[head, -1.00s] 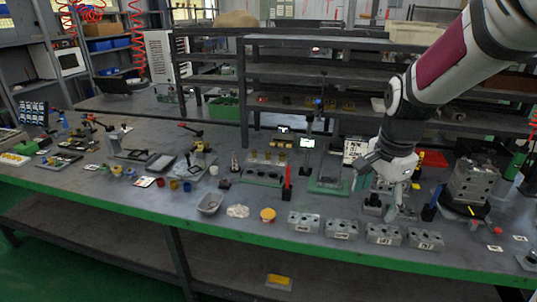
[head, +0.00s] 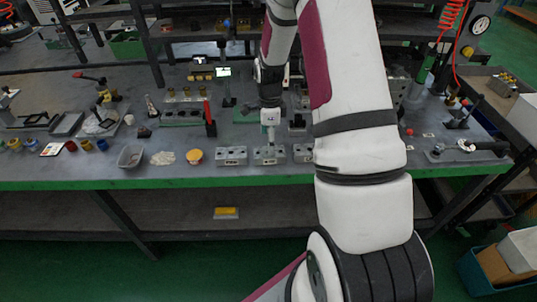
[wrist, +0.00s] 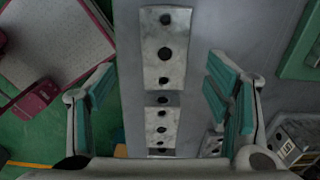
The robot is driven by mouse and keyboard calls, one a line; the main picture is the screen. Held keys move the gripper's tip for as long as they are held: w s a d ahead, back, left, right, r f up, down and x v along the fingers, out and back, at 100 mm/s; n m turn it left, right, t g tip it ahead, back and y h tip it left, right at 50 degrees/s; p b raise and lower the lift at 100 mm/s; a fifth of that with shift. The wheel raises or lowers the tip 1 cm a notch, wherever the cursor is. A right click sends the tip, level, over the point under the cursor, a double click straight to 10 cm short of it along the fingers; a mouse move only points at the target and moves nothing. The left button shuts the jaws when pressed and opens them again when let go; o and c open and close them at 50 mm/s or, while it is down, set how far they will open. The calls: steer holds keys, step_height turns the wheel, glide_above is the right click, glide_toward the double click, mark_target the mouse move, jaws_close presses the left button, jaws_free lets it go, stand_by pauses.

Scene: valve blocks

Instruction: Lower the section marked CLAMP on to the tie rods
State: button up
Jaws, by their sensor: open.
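A row of grey metal valve sections stands near the front edge of the bench. In the head view I see a left section (head: 231,156), a middle section (head: 269,155) and a right section (head: 303,153) partly behind my arm. Their front labels are too small to read, so I cannot tell which is CLAMP. My gripper (head: 270,125) points down over the middle section. In the wrist view my gripper (wrist: 164,85) is open, its teal-padded fingers apart on either side of a line of holed sections (wrist: 164,50). The tie rods are not clearly visible; my arm hides part of the bench.
A yellow-orange round container (head: 194,156), a pale cloth-like heap (head: 163,158) and a grey tray (head: 131,156) lie left of the sections. A red upright tool (head: 209,118) stands behind them. A fixture with a dark handle (head: 468,148) is at right.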

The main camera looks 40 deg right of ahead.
steer(key=shift+w+d+f+p, duration=0.15)
steer(key=shift+f+p, duration=0.1)
steer(key=shift+f, duration=1.6)
steer(key=shift+w+f+p, duration=0.1)
steer(key=shift+f+p, duration=0.15)
steer(key=shift+f, duration=1.6)
steer(key=c, duration=1.7)
steer(key=shift+r, duration=0.15)
